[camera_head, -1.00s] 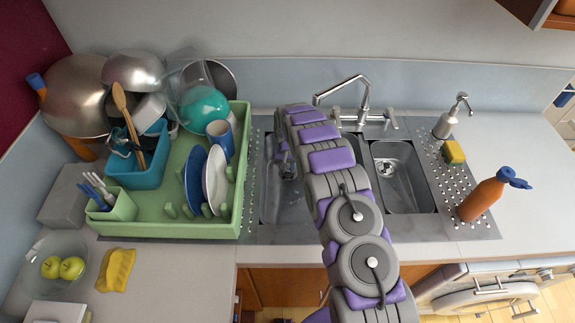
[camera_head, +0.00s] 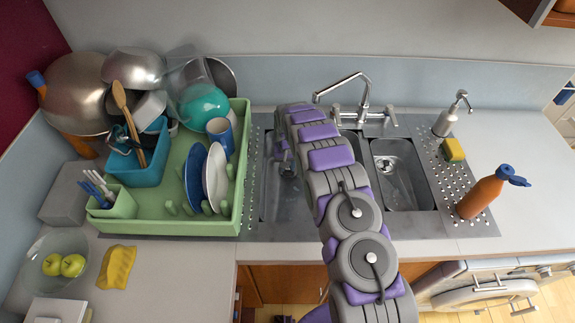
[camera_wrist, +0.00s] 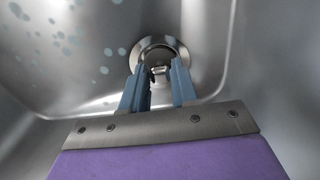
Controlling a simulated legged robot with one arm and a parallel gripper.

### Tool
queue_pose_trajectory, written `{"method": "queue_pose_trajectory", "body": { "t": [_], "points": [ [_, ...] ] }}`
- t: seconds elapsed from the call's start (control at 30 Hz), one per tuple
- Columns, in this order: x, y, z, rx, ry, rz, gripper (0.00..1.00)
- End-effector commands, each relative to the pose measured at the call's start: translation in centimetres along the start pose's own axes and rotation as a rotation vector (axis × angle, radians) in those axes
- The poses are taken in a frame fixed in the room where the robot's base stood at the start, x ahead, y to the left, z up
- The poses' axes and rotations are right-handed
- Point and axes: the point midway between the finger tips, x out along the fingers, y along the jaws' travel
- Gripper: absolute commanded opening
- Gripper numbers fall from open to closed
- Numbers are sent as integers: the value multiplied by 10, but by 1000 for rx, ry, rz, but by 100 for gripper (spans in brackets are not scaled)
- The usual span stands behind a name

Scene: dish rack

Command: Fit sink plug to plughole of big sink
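The big sink (camera_head: 283,207) is the left steel basin in the head view, partly hidden by my arm. Its plughole (camera_wrist: 161,44) shows in the wrist view as a round metal ring near the top middle. A small pale metal piece (camera_wrist: 159,70) sits low within the ring; I cannot tell whether it belongs to the sink plug or the drain. My gripper (camera_wrist: 160,67) reaches down into the big sink, its two blue-grey fingers apart at the near edge of the ring, with the piece showing between the tips. No gap is visibly closed on anything.
The small sink (camera_head: 401,177) is to the right. The tap (camera_head: 364,100) stands behind the basins. A green dish rack (camera_head: 150,222) with plates is on the left. An orange bottle (camera_head: 481,197), a soap dispenser (camera_head: 449,120) and a sponge (camera_head: 452,149) stand on the right.

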Motion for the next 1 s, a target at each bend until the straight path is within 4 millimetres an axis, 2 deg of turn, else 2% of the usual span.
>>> {"method": "queue_pose_trajectory", "body": {
  "t": [0.03,0.23,0.63,0.77,1.0],
  "points": [
    [0,0,0,0,0,0,34],
    [0,0,0,0,0,0,52],
    [-7,0,0,0,1,0,52],
    [-22,0,0,0,2,0,52],
    [-67,0,-1,0,4,0,52]
  ]
}}
